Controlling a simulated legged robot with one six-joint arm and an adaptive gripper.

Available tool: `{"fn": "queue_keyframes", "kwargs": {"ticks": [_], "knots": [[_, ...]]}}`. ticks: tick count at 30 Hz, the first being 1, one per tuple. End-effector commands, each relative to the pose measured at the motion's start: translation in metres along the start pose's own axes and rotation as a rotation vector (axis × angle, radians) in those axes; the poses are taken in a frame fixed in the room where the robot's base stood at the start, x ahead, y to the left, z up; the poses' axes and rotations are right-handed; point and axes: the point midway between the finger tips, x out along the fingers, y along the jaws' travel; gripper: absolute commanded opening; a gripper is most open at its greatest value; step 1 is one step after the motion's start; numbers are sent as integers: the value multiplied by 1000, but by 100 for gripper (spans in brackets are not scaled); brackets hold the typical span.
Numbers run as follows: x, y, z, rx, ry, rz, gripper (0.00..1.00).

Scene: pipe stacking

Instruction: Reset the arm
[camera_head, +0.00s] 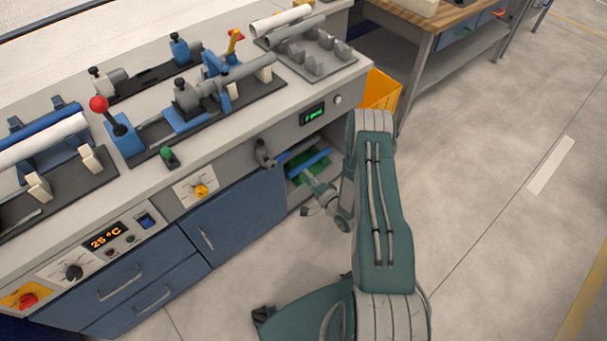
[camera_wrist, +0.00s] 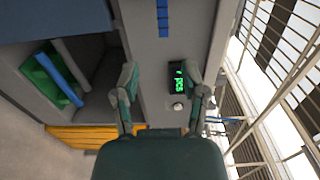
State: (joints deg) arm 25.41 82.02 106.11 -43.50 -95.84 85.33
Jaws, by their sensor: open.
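My gripper (camera_wrist: 160,82) is open in the wrist view, its two fingers apart with nothing between them. Behind the gap is the grey bench front with a green-lit display (camera_wrist: 178,78). In the head view my arm is folded beside the bench, and my gripper (camera_head: 312,185) is small and partly hidden near the open shelf. The workbench (camera_head: 222,150) carries a grey pipe (camera_head: 245,72) in a fixture and white and grey pipes (camera_head: 285,22) on a rack at the back.
A white pipe (camera_head: 42,140) and a blue pipe lie in holders at the left. A red-knobbed lever (camera_head: 98,104) stands on the bench. A yellow bin (camera_head: 380,90) sits beyond the bench end. The floor (camera_head: 500,200) at the right is clear.

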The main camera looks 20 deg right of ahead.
Motion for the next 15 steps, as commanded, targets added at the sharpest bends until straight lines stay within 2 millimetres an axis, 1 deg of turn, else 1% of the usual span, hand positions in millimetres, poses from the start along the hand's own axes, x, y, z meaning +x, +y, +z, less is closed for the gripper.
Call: {"fn": "queue_keyframes", "kwargs": {"ticks": [11,14,15], "knots": [[0,0,0,0,0,1,56],[4,-4,-2,-19,0,9,56],[9,-10,-4,-41,0,19,56]]}}
